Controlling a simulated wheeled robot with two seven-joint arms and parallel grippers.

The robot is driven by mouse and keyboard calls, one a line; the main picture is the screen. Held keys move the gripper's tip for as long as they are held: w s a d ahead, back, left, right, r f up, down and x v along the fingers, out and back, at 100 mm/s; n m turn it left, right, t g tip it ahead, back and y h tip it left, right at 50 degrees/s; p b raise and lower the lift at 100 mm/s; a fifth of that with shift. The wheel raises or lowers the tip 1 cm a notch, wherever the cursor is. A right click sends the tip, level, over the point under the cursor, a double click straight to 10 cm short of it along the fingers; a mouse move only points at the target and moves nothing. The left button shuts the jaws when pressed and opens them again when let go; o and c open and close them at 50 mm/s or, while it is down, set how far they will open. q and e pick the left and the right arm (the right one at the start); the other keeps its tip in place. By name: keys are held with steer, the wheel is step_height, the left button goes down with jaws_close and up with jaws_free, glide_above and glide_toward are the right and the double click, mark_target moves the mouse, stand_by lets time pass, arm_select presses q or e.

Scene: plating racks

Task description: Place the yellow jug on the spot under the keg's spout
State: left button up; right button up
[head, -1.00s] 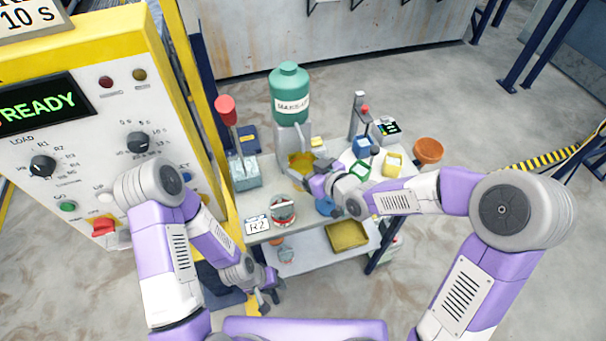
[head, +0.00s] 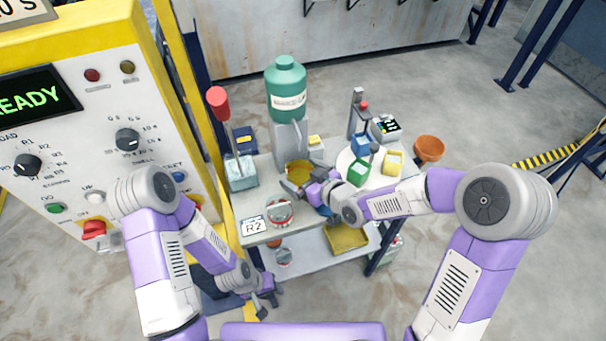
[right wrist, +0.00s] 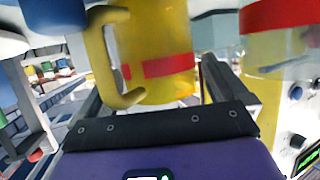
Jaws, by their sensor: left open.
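The yellow jug (head: 299,170) stands upright in front of the grey stand below the green keg (head: 286,90). In the right wrist view the jug (right wrist: 157,50) has a red band, and its handle is on the left. My right gripper (head: 298,188) is at the near side of the jug. Its fingers lie on either side of the jug in the right wrist view, but whether they press on it is unclear. The spot under the spout is hidden. My left gripper (head: 264,301) is open and empty, low at the table's near left.
A round red-and-white item (head: 279,213) and an R2 card (head: 254,227) lie left of my right gripper. A red-handled device (head: 241,172) stands at the left, near the control cabinet (head: 100,150). Green (head: 359,174) and yellow (head: 393,163) containers stand right. An orange bowl (head: 429,148) is beyond.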

steer(key=shift+r+p, duration=0.25)
steer(key=shift+p, duration=0.05)
steer(key=b+v, duration=0.3)
steer(key=v, duration=0.9)
steer(key=shift+b, duration=0.35)
steer(key=shift+f, duration=0.1)
